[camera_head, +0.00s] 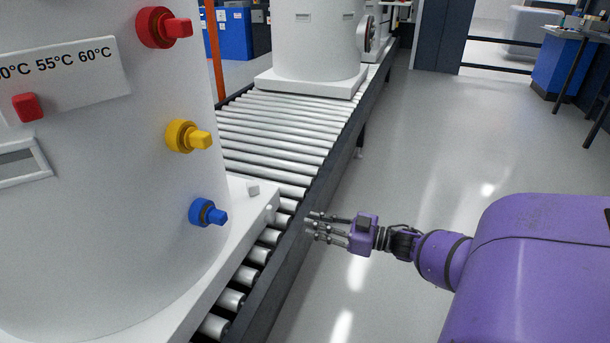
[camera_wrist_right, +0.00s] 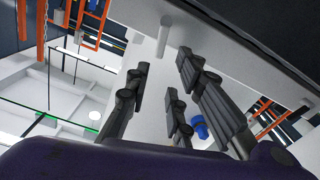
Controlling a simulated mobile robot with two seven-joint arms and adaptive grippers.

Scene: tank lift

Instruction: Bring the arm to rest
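My right arm (camera_head: 540,270) is purple and reaches in from the right edge. Its right gripper (camera_head: 318,228) points left, over the floor just beside the conveyor's near side rail. The fingers are spread apart with nothing between them. The right wrist view also shows the gripper (camera_wrist_right: 163,95) with its dark fingers apart and empty. The gripper looks clear of the white tank (camera_head: 110,200) and its base. My left gripper is not in the head view.
The tank has red (camera_head: 163,27), yellow (camera_head: 188,136) and blue (camera_head: 207,213) knobs; the blue knob (camera_wrist_right: 200,126) shows between the fingers. The roller conveyor (camera_head: 275,135) carries another white tank (camera_head: 318,40) farther back. Open floor (camera_head: 450,140) lies right of the conveyor; a blue-sided workbench (camera_head: 560,65) stands far right.

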